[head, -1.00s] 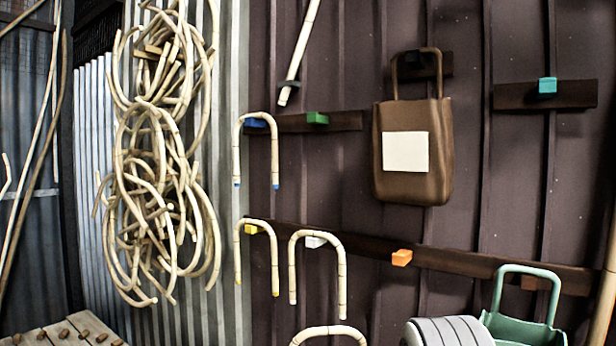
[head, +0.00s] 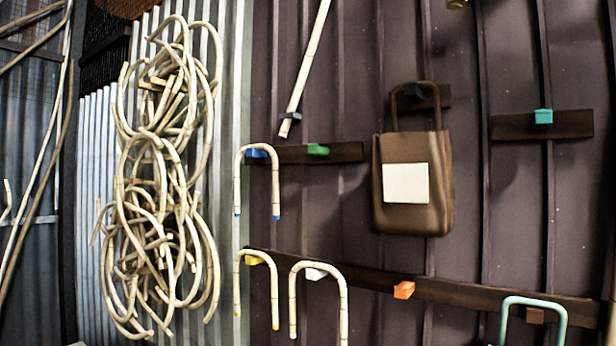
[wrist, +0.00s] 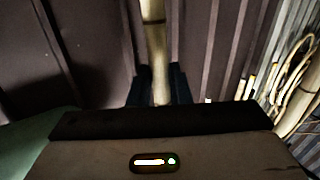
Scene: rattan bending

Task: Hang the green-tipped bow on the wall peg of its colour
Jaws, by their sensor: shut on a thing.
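In the wrist view, my gripper (wrist: 158,88) is shut on a pale cane piece (wrist: 153,45) that runs up between its dark fingers. The piece's ends and any green tip are out of view, so its colour mark cannot be told. The head view does not show my gripper. The green peg (head: 318,150) is on the upper wooden rail and is bare. Just left of it, a blue-tipped bow (head: 238,180) hangs on the blue peg (head: 257,154).
Bows hang on the yellow peg (head: 253,260) and white peg (head: 315,273). The orange peg (head: 403,290) and teal peg (head: 543,116) are bare. A brown bag (head: 413,215) hangs right of the green peg; a slanted cane (head: 307,65) is above. Cane coils (head: 160,180) hang left.

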